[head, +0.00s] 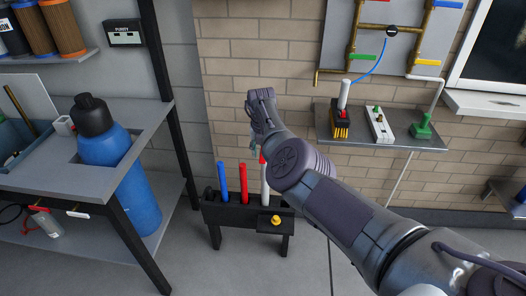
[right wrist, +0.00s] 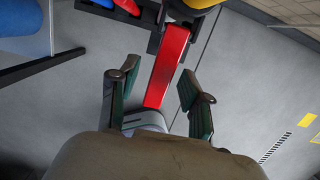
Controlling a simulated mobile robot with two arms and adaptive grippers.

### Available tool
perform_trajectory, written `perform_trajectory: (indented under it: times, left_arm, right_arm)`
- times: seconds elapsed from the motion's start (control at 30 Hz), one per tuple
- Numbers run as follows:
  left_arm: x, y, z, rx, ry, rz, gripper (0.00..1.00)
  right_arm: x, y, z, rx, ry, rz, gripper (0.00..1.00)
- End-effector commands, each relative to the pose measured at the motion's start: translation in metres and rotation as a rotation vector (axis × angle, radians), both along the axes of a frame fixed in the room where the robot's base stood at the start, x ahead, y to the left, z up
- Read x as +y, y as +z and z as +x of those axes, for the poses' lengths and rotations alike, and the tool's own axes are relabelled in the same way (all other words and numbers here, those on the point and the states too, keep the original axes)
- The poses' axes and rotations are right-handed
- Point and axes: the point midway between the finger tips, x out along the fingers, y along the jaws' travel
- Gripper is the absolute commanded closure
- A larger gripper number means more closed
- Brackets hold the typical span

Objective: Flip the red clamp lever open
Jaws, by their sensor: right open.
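A long red bar (right wrist: 168,65), which looks like the red clamp lever, shows in the right wrist view. It runs from near the black stand down between my right gripper's two fingers (right wrist: 153,85). The fingers are open, with a gap on both sides of the bar; I cannot tell how far below them it lies. A grey-white rounded part (right wrist: 145,121) shows at its lower end. In the head view, my right gripper (head: 254,142) is above the black stand (head: 222,213), and a small red patch (head: 262,159) shows beneath it. My left gripper is not in view.
The stand holds a blue tube (head: 223,182), a red tube (head: 243,183) and a white tube (head: 264,187), with a yellow knob (head: 276,220) in front. A blue bottle (head: 110,150) and grey bench (head: 35,175) are left. A wall shelf (head: 345,130) is right.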

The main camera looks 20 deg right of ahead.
Motion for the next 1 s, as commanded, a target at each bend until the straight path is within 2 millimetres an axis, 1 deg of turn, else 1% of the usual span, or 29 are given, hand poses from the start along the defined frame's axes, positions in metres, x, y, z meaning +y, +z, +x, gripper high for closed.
perform_trajectory:
  times: [0.17, 0.27, 0.4, 0.5, 0.7, 0.83, 1.0]
  left_arm:
    - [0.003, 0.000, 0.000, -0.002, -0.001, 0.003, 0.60]
    - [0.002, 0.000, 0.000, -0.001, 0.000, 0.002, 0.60]
    - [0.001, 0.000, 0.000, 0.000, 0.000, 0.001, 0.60]
    - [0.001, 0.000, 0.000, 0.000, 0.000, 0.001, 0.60]
    - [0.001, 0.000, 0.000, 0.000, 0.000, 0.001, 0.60]
    - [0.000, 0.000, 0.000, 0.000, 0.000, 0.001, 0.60]
    - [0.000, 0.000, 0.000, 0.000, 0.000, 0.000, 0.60]
  right_arm:
    - [0.000, 0.005, 0.001, -0.004, -0.001, -0.001, 0.52]
    - [0.002, 0.014, 0.000, -0.005, 0.000, -0.002, 0.52]
    - [0.004, 0.033, -0.004, -0.005, -0.002, 0.001, 0.52]
    - [0.006, 0.059, -0.006, -0.007, -0.002, 0.001, 0.52]
    - [0.009, 0.097, -0.012, -0.004, 0.000, 0.000, 0.52]
    - [0.010, 0.112, -0.014, -0.002, 0.000, 0.001, 0.52]
    - [0.010, 0.118, -0.016, 0.000, 0.000, 0.000, 0.52]
